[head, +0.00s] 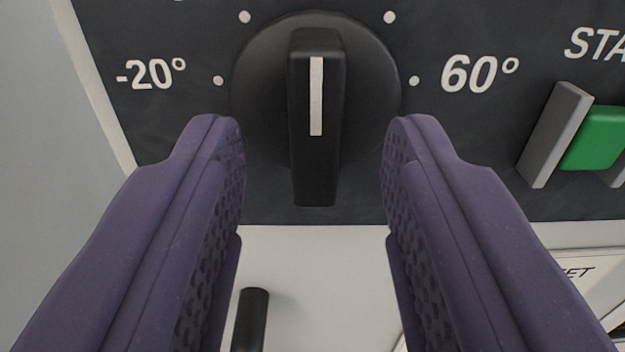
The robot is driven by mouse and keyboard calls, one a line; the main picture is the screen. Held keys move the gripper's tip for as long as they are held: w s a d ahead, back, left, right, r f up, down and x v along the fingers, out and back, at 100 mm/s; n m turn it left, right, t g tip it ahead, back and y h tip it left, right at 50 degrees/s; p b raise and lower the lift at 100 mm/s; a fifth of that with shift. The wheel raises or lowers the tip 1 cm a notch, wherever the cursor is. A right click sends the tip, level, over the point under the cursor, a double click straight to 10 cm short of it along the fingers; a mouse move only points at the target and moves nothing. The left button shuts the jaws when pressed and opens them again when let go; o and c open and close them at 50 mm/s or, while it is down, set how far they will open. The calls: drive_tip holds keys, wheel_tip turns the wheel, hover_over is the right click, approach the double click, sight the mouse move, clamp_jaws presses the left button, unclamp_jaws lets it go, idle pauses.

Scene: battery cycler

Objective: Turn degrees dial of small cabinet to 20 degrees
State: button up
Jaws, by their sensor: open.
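The degrees dial (315,175) is a black round knob with a raised grip bar and a white pointer line, on the dark panel of the small cabinet (170,120). The bar stands upright and the pointer line is vertical. The marks "-20°" (151,74) and "60°" (480,74) lie left and right of the dial, with white dots around it. The top of the scale is cut off. My gripper (313,135) is open, its purple fingers on either side of the grip bar, with gaps and no visible contact.
A green button (595,138) between grey guards (555,135) sits right of the dial, under a cut-off label starting "STA". A pale surface (310,270) lies below the panel. A dark rod-like handle (251,315) shows at the bottom, between the fingers.

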drive_tip(key=s, duration=0.6)
drive_tip(key=shift+b, duration=0.35)
drive_tip(key=s+d+r+g+y+b, duration=0.1)
drive_tip(key=d+y+b, duration=0.1)
drive_tip(key=d+b, duration=0.45)
drive_tip(key=s+d+r+y+b, duration=0.15)
drive_tip(key=d+b, duration=0.25)
drive_tip(key=b, duration=0.6)
drive_tip(key=s+d+h+b, duration=0.1)
drive_tip(key=s+d+b, duration=0.3)
drive_tip(key=s, duration=0.3)
drive_tip(key=s+d+r+g+h+b, duration=0.1)
drive_tip(key=s+d+h+b, duration=0.1)
drive_tip(key=s+d+b, duration=0.3)
drive_tip(key=s, duration=0.3)
drive_tip(key=shift+d+r+g+b, duration=0.25)
drive_tip(key=shift+r+g+b, duration=0.05)
drive_tip(key=shift+b, duration=0.05)
